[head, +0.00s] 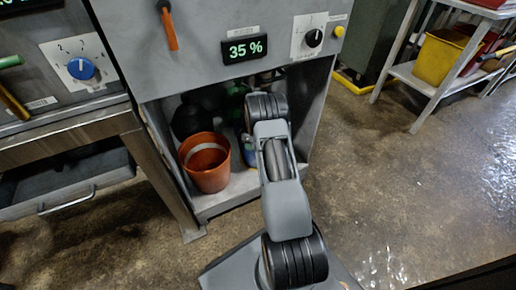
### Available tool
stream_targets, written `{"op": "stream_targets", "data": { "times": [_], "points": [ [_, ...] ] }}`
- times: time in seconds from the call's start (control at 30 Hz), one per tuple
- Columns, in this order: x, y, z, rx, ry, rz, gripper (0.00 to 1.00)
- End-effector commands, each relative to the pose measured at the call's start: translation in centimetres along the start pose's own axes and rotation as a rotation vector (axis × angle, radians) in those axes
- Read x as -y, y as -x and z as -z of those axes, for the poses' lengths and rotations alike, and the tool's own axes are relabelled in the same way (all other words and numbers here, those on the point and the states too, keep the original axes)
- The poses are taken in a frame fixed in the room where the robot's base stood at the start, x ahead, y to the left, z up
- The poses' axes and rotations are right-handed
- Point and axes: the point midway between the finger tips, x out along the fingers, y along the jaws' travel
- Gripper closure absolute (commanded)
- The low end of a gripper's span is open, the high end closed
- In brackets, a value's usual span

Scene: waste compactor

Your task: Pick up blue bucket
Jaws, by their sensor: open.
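A small part of a blue thing (250,150), likely the blue bucket, shows in the open lower compartment of the machine, just right of an orange bucket. My arm covers most of it, so its shape and rim cannot be made out. My arm reaches forward to the compartment's opening, with its upper joint in front of the right part of the opening. My gripper is hidden behind my own arm, so its jaws and its distance to the blue thing do not show.
The orange bucket (206,163) stands upright at the compartment's front left. A dark rounded thing (190,119) and something green (236,100) are behind it. A bench with a drawer (75,186) is left. A shelf with a yellow bucket (440,57) is right. Floor on the right is clear.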

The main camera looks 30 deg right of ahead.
Motion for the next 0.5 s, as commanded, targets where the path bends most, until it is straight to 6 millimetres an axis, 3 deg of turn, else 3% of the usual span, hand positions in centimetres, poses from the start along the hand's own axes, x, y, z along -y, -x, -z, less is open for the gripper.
{"op": "stream_targets", "data": {
  "times": [0.03, 0.1, 0.37, 0.5],
  "points": [
    [-0.05, -1.24, -0.02, -0.001, 0.001, -0.002, 0.59],
    [-0.06, -1.87, -0.07, -0.001, 0.002, -0.001, 0.59],
    [-0.1, -1.95, -0.18, 0.0, 0.004, 0.0, 0.59],
    [-0.13, -1.96, -0.21, 0.0, 0.004, 0.0, 0.72]
  ]
}}
